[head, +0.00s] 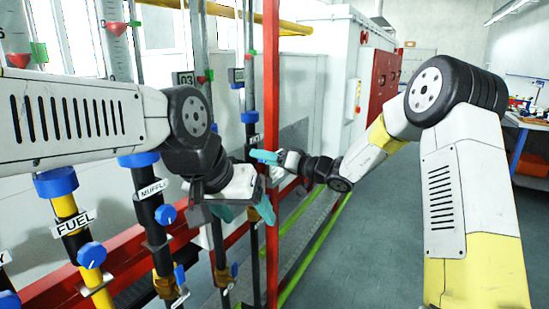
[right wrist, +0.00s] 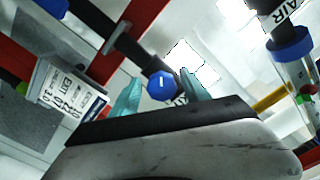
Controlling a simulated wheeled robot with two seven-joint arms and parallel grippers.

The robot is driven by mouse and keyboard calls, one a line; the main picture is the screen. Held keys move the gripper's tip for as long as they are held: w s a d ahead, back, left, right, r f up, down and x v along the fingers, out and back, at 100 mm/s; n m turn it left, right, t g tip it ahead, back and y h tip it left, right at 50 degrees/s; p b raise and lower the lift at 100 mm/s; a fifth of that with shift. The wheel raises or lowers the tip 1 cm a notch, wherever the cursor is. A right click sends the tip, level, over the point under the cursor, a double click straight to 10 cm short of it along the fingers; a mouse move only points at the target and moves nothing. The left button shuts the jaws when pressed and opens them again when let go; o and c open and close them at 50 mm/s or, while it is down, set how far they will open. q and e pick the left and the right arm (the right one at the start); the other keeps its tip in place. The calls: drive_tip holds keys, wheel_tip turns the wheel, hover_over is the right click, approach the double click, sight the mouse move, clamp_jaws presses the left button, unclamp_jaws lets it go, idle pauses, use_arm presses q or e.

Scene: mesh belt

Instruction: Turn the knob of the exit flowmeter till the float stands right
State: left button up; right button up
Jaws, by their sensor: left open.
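In the right wrist view a blue knob (right wrist: 162,85) with a white mark sits on a black pipe, between the teal fingertips of my right gripper (right wrist: 160,86). The fingers are apart, with slim gaps beside the knob. A white plate (right wrist: 68,92) reading EXIT with numbers is at its left. In the head view my right gripper (head: 266,157) is at the red post; the knob there is hidden. The farthest flowmeter tube (head: 249,60) stands just left of the post; its float is too small to read. My left gripper (head: 243,210) is open and empty, lower and nearer.
Nearer flowmeters stand at left, with a FUEL label (head: 75,224), a MUFFLE label (head: 152,190) and blue knobs (head: 91,255). The red post (head: 271,90) is close to both grippers. An AIR pipe's blue collar (right wrist: 290,45) is at upper right in the wrist view. Floor at right is clear.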

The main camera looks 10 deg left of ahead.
drive_tip(key=shift+d+r, duration=0.1)
drive_tip(key=v, duration=0.7)
drive_tip(key=shift+s+d, duration=0.15)
drive_tip(key=shift+d, duration=0.15)
drive_tip(key=s+d+r+g+h, duration=0.1)
drive_tip(key=s+d+g+h, duration=0.15)
drive_tip(key=s, duration=0.65)
drive_tip(key=s+d+r+g+h, duration=0.2)
drive_tip(key=s+d+h, duration=0.1)
drive_tip(key=s, duration=0.6)
drive_tip(key=s+d+m+t+h, duration=0.2)
drive_tip(key=s+d+m+h, duration=0.1)
drive_tip(key=d, duration=0.6)
drive_tip(key=s+d+f+m+t+h, duration=0.1)
drive_tip(key=s+d+m+t+h, duration=0.1)
drive_tip(key=s+d+h, duration=0.4)
drive_tip(key=s+d+m, duration=0.1)
drive_tip(key=s+d, duration=0.1)
drive_tip(key=d, duration=0.2)
drive_tip(key=shift+s+d+f, duration=0.15)
drive_tip(key=shift+s+f, duration=0.1)
